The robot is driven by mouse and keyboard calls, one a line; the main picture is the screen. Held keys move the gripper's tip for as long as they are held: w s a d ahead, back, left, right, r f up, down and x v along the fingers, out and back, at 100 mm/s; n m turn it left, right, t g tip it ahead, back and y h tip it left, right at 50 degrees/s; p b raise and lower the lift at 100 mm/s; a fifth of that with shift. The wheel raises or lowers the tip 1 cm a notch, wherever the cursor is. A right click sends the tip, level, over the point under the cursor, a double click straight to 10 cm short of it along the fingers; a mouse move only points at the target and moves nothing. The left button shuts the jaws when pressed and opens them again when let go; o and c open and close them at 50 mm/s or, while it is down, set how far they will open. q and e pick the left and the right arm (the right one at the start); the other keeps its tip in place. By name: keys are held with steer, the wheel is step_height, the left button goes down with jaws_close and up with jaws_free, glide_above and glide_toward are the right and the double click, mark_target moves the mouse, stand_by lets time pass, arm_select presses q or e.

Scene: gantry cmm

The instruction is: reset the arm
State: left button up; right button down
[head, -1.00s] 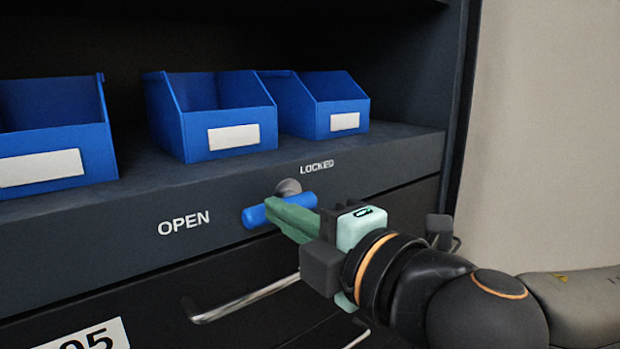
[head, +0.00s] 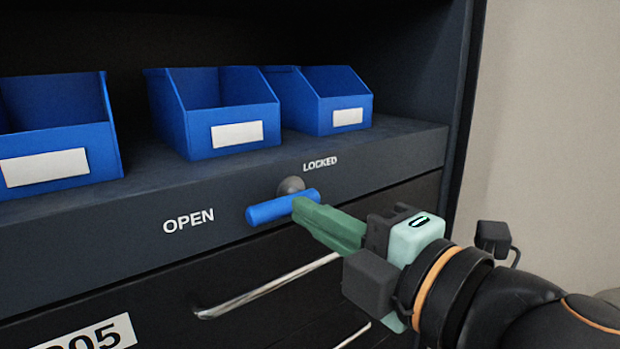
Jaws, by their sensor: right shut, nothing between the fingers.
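My right gripper (head: 300,208) comes in from the lower right with its green fingers shut and nothing visible between them. Its fingertips are in front of the right part of a blue handle (head: 268,211) and overlap it in the picture. Whether they touch it I cannot tell. The handle lies roughly level, its left end towards the word OPEN, on a grey round pivot (head: 291,186) below the word LOCKED. My left gripper is not in view.
Several blue bins (head: 232,110) with blank white labels stand on the dark shelf (head: 400,145) above the handle. Below are dark drawers with metal bar pulls (head: 270,286) and a white number label (head: 85,340). A pale wall (head: 555,130) is at the right.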

steer(key=w+d+f+m+g+h, duration=0.1)
steer(key=d+f+m+h, duration=0.1)
steer(key=f+m, duration=0.5)
steer(key=w+d+f+m+g+h, duration=0.1)
steer(key=d+f+m, duration=0.15)
steer(key=f, duration=0.85)
steer(key=w+d+f+m+g+h, duration=0.1)
steer(key=d+f+m+g+h, duration=0.1)
steer(key=f+m, duration=0.5)
steer(key=s+d+f+m+g+h, duration=0.35)
steer(key=s+d+f, duration=0.45)
steer(key=f, duration=0.4)
steer(key=s+d+f+m+g+h, duration=0.25)
steer(key=s+d+f+g, duration=0.2)
steer(key=s+f, duration=0.7)
steer(key=w+a+f+t+y+p, duration=0.2)
steer(key=w+a+f+t+p, duration=0.1)
steer(key=w+a+f+t, duration=0.1)
step_height(320, 180, down, 4)
steer(key=w+t, duration=0.1)
steer(key=t, duration=0.1)
steer(key=shift+w+m+t+y, duration=0.3)
steer(key=shift+w+m+y, duration=0.05)
steer(key=shift+y, duration=0.05)
steer(key=c, duration=1.6)
jaws_free()
steer(key=shift+r, duration=0.1)
